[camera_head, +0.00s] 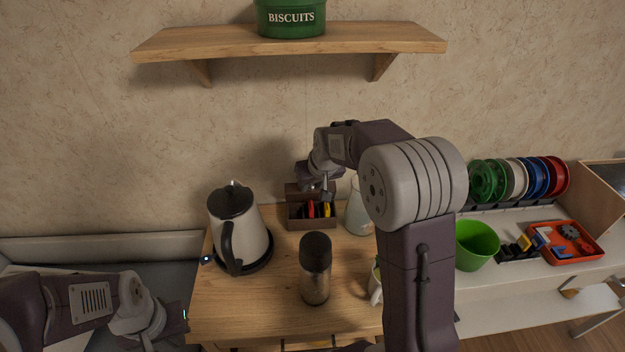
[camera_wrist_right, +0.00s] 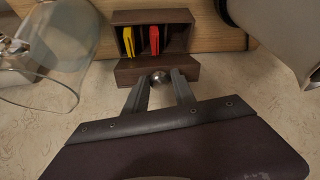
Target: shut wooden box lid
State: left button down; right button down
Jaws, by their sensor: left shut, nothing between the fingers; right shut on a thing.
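The dark wooden box (camera_head: 312,224) stands on the wooden table against the wall. It holds red and yellow items in its compartments. Its lid (camera_head: 294,189) stands open at the back. The right wrist view shows the box (camera_wrist_right: 183,38), the lid (camera_wrist_right: 124,73) and a round metal knob (camera_wrist_right: 159,79) on the lid. My right gripper (camera_head: 327,190) is shut on the knob; its fingers (camera_wrist_right: 161,86) sit on either side of it. My left gripper (camera_head: 150,344) is low at the left, away from the box, shut and empty, partly cut off by the frame.
A kettle (camera_head: 246,234) stands left of the box, a dark-topped flask (camera_head: 315,275) in front, and a glass jar (camera_head: 358,212) to its right. A mug (camera_head: 375,285) is partly behind my right arm. A shelf (camera_head: 200,44) hangs above. Bare tabletop lies between kettle and flask.

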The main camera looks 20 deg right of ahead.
jog(key=shift+s+a+f, duration=0.15)
jog(key=shift+s+f, duration=0.25)
jog(key=shift+f, duration=0.05)
jog(key=c, duration=1.3)
grip_release()
jog(key=shift+c, duration=0.2)
jog(key=shift+o, duration=1.4)
jog(key=shift+w, duration=0.2)
jog(key=shift+r, duration=0.15)
jog(key=p+v, duration=0.1)
jog(key=v, duration=0.8)
jog(key=shift+p, duration=0.35)
